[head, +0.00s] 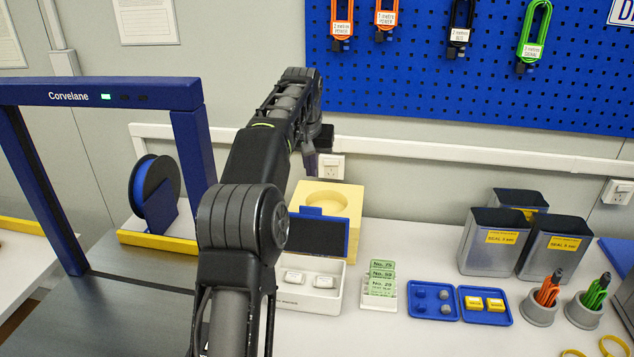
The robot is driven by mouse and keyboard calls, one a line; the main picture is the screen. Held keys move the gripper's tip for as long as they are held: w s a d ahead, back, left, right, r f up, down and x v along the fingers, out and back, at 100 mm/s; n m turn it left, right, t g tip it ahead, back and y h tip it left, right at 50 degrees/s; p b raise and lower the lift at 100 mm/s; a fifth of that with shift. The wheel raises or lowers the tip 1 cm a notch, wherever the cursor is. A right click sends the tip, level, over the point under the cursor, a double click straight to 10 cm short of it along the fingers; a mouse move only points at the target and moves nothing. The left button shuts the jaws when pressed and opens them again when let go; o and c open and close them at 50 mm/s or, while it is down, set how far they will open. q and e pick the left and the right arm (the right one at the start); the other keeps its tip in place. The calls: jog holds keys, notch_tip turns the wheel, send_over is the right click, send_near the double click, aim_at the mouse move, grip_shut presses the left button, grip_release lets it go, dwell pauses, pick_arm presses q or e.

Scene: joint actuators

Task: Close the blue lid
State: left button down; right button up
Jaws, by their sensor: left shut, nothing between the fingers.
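The blue lid (346,240) stands raised behind a white box (325,306), with its dark inner face toward me and a small blue tab on its top edge. The lid looks open, and two pale labelled parts (324,282) show in the box. My arm covers the left part of the box and the lid's left edge. My left gripper (310,164) is shut and empty. It is up near the wall, above and behind the lid in the picture, and apart from it. My right gripper is out of view.
A yellow block (342,197) with a round recess stands right behind the lid. A blue frame (100,92) and a spool (155,190) stand left.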

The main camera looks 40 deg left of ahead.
pick_arm(q)
notch_tip(320, 180, down, 9)
jog(key=p, duration=0.2)
jog(key=shift+f, duration=0.15)
dwell(0.9)
dwell(0.3)
